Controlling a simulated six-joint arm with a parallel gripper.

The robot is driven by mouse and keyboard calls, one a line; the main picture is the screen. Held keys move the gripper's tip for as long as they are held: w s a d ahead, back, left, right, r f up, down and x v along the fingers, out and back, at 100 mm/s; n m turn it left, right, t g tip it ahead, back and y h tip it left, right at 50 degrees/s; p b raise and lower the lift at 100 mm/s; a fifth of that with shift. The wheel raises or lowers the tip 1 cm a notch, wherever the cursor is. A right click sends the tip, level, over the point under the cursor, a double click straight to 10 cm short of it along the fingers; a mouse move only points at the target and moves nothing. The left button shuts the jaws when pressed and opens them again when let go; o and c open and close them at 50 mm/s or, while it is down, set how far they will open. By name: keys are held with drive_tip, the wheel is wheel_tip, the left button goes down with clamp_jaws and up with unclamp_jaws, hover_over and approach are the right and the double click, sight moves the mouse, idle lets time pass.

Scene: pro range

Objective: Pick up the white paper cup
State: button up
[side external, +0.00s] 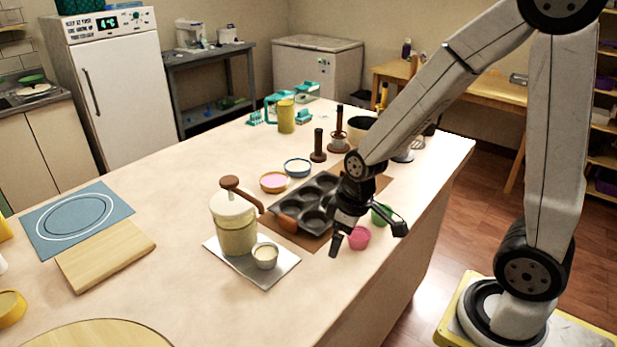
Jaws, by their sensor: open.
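A small pale, whitish cup (265,256) stands upright on a light square board (276,278), right beside a large lidded jar; it is the closest match to a white paper cup, but I cannot tell its material. My gripper (367,241) is open, pointing down, to the right of this cup and apart from it. One finger hangs near the muffin tin's right corner, the other further right. A pink cup (358,239) shows between the fingers; I cannot tell how far below them it is. A green cup (382,214) is partly hidden behind the gripper.
The jar (235,232) has a brown-handled lid. A dark muffin tin (305,208) lies behind the board. A pink-filled bowl (274,182) and a blue bowl (297,168) stand beyond. A wooden board (106,258) lies left. The counter in front of the gripper is clear.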

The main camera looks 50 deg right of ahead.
sight(266, 250)
drive_tip(key=w+d+f+n+y, duration=0.1)
drive_tip(key=w+n, duration=0.1)
drive_tip(key=w+d+f+n, duration=0.1)
drive_tip(key=w+f+n, duration=0.1)
drive_tip(key=w+n, duration=0.1)
drive_tip(key=w+f+n+y, duration=0.1)
drive_tip(key=w+n, duration=0.1)
drive_tip(key=shift+w+d+f+n+g+y, duration=0.15)
drive_tip(key=shift+d+f+n+g+y, duration=0.15)
drive_tip(key=shift+d+f, duration=0.1)
drive_tip(key=shift+w+d+f+n+y, duration=0.25)
drive_tip(key=shift+w+d+f+n, duration=0.1)
drive_tip(key=shift+w+f+n, duration=0.3)
drive_tip(key=shift+w+d+f+n+y, duration=0.25)
drive_tip(key=shift+w+d+f+n, duration=0.15)
drive_tip(key=shift+w+n, duration=0.45)
drive_tip(key=shift+s+a, duration=0.1)
drive_tip(key=shift+w+a, duration=0.45)
drive_tip(key=shift+a, duration=0.65)
drive_tip(key=shift+w+a, duration=0.45)
drive_tip(key=shift+a, duration=0.65)
drive_tip(key=shift+w+a, duration=0.45)
drive_tip(key=shift+a, duration=0.65)
drive_tip(key=shift+a, duration=0.1)
